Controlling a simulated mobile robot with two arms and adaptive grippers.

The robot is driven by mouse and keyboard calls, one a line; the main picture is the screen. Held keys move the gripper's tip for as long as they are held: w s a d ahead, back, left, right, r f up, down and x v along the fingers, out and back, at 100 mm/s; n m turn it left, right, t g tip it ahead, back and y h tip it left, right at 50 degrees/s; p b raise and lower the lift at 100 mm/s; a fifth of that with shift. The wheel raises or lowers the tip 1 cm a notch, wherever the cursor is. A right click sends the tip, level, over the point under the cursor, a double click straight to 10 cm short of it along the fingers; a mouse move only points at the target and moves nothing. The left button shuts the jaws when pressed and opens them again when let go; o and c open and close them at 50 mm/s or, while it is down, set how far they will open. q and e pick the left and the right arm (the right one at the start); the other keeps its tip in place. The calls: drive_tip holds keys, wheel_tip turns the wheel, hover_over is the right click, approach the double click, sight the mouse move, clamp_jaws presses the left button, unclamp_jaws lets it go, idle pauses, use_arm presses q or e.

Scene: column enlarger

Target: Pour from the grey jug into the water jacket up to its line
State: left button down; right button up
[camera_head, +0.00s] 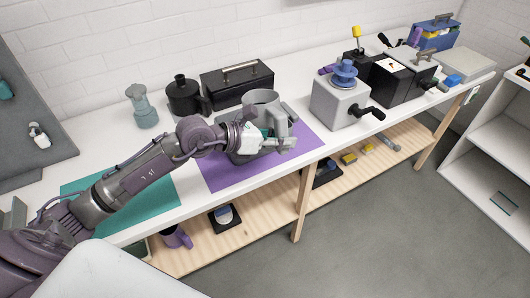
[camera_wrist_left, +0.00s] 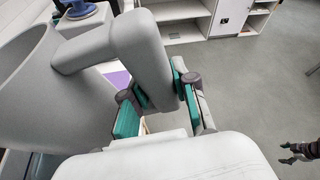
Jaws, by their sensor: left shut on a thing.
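The grey jug (camera_head: 262,98) is over the purple mat in the head view, mouth up and roughly upright. My left gripper (camera_head: 280,140) is shut on its handle. In the left wrist view the handle (camera_wrist_left: 138,55) is between the green-padded fingers (camera_wrist_left: 158,100), and the jug's body (camera_wrist_left: 40,90) fills the left side. A low grey container (camera_head: 240,155) is on the mat, partly hidden by my gripper. I cannot tell if it is the water jacket, and no line shows. What seems my right gripper (camera_wrist_left: 303,151) is small at the wrist view's right edge.
The purple mat (camera_head: 225,178) and a teal mat (camera_head: 150,205) lie on the white bench. Behind are a grey-green vessel (camera_head: 145,108), a black pot (camera_head: 184,97) and a black case (camera_head: 237,84). A grey cranked box (camera_head: 338,103) stands to the right. A shelf is below.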

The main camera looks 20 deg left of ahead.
sight(287, 127)
use_arm(q)
drive_tip(key=shift+w+d+r+p, duration=0.35)
drive_tip(key=shift+w+d+r, duration=0.65)
drive_tip(key=shift+w+r, duration=0.15)
drive_tip(key=shift+w+d, duration=0.1)
drive_tip(key=shift+d, duration=0.05)
wheel_tip(287, 127, down, 4)
drive_tip(key=b, duration=0.4)
wheel_tip(287, 127, up, 5)
drive_tip(key=n+p, duration=0.2)
drive_tip(key=p, duration=0.1)
drive_tip(key=shift+h, duration=0.4)
drive_tip(key=shift+s+f+b, duration=0.2)
drive_tip(key=shift+f+b, duration=0.25)
drive_tip(key=shift+f, duration=0.6)
drive_tip(key=shift+w+a+r+n+g+p, duration=0.1)
drive_tip(key=shift+a+r+n+g+p, duration=0.15)
drive_tip(key=shift+r+n+p, duration=0.3)
drive_tip(key=shift+w+a+r+n+h, duration=0.1)
drive_tip(key=shift+w+r+n+h, duration=0.05)
drive_tip(key=shift+r+n+h, duration=0.4)
use_arm(e)
drive_tip(key=shift+s+d+r, duration=0.3)
drive_tip(key=shift+d+r, duration=0.1)
drive_tip(key=shift+d, duration=0.05)
drive_tip(key=shift+a, duration=0.15)
